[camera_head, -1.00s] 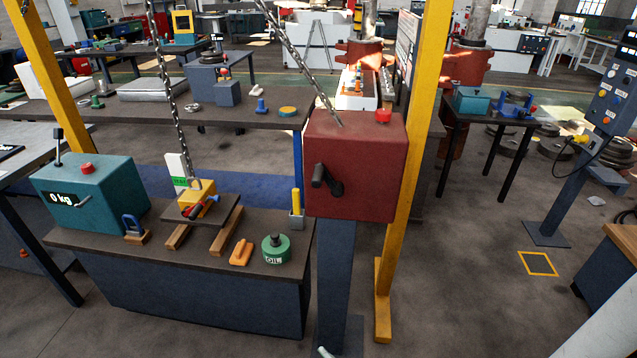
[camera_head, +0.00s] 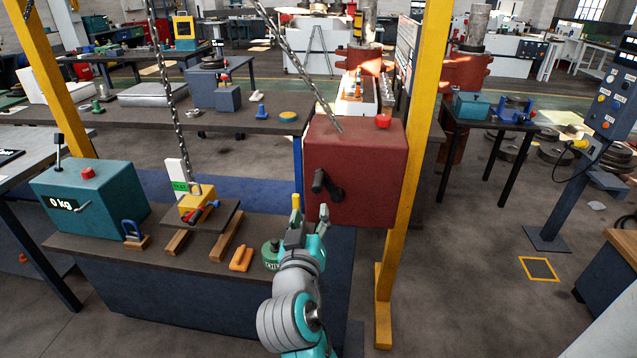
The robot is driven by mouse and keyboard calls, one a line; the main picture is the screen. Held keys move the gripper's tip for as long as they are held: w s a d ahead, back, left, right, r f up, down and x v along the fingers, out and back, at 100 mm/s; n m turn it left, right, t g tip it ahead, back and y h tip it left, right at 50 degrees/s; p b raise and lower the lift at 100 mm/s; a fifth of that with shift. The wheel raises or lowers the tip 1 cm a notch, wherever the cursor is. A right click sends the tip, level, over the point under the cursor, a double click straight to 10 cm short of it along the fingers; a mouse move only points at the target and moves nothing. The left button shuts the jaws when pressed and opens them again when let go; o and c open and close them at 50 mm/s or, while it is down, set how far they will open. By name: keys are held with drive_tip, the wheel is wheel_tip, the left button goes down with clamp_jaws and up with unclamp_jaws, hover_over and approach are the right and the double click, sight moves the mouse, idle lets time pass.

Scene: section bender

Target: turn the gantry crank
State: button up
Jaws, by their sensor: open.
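The gantry crank (camera_head: 328,184) is a black handle on the front face of a dark red box (camera_head: 378,165). The box has a red button (camera_head: 383,121) on top and stands beside a yellow gantry post. The handle's knob sits at the left of the hub. My gripper (camera_head: 309,213) is open and empty. In the picture it is just below the crank, with its fingers pointing up towards the box, and it appears apart from the handle.
A yellow post (camera_head: 405,200) rises right of the box. Chains (camera_head: 295,65) run from above to the box and to a yellow block (camera_head: 192,203) on the bench. A teal box reading 0 kg (camera_head: 88,198) stands at the bench's left.

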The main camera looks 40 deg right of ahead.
sight(319, 182)
drive_tip(key=shift+m+g, duration=0.3)
drive_tip(key=x, duration=0.3)
drive_tip(key=r+x, duration=0.1)
drive_tip(key=x, duration=0.7)
drive_tip(key=shift+s+d+r, duration=0.1)
drive_tip(key=shift+d+r, duration=0.1)
drive_tip(key=shift+r, duration=0.05)
clamp_jaws()
